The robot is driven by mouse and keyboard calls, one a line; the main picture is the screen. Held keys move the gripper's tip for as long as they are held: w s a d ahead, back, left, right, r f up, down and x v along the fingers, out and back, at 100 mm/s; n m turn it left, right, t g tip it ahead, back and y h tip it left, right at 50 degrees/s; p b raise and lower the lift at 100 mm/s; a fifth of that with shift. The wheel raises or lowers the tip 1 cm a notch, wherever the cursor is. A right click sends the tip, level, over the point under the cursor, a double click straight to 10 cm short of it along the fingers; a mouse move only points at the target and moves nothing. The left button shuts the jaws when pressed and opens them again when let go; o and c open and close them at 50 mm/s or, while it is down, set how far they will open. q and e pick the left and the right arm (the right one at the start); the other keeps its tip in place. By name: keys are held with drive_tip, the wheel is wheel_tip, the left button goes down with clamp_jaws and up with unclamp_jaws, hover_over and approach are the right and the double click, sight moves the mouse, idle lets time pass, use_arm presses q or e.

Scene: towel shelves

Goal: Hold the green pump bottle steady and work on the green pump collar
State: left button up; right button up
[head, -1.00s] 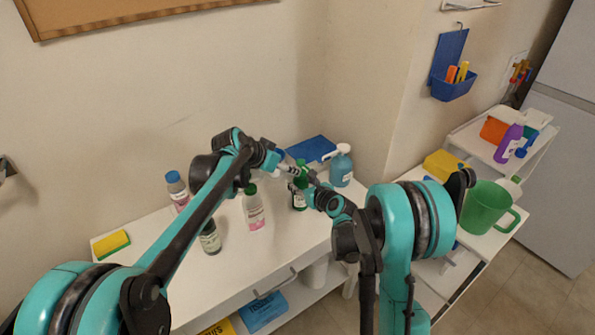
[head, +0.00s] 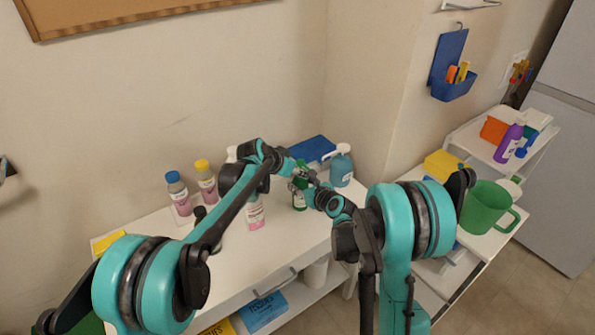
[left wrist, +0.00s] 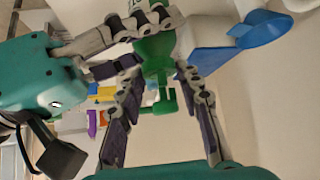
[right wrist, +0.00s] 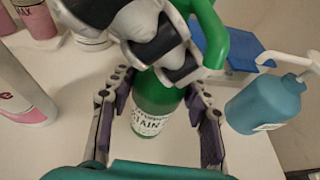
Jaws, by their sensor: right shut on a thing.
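The green pump bottle (head: 299,203) stands upright near the right end of the white table. It has a white label in the right wrist view (right wrist: 150,105). My right gripper (head: 313,190) is shut on the bottle's body, one finger on each side. The green pump collar (left wrist: 155,46) and its nozzle (left wrist: 166,98) show in the left wrist view. My left gripper (left wrist: 162,72) is at the pump top with its fingers apart, one on each side of the collar; I cannot tell whether they touch it. In the right wrist view its fingers hide the collar, leaving the nozzle (right wrist: 212,42) visible.
A blue pump bottle (head: 341,166) stands close on the right, with a blue box (head: 312,148) behind. Pink-labelled bottles (head: 178,192) stand to the left, one (head: 255,214) near my left arm. A cart with a green pitcher (head: 486,208) is at right.

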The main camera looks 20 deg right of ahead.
use_arm(q)
drive_tip(key=shift+c, duration=0.6)
drive_tip(key=shift+w+m+g+h, duration=0.1)
drive_tip(key=shift+m+g+h, duration=0.2)
drive_tip(key=shift+m+g, duration=0.35)
drive_tip(key=o, duration=1.2)
drive_tip(key=shift+c, duration=0.2)
drive_tip(key=shift+a, duration=0.1)
drive_tip(key=v, duration=1.2)
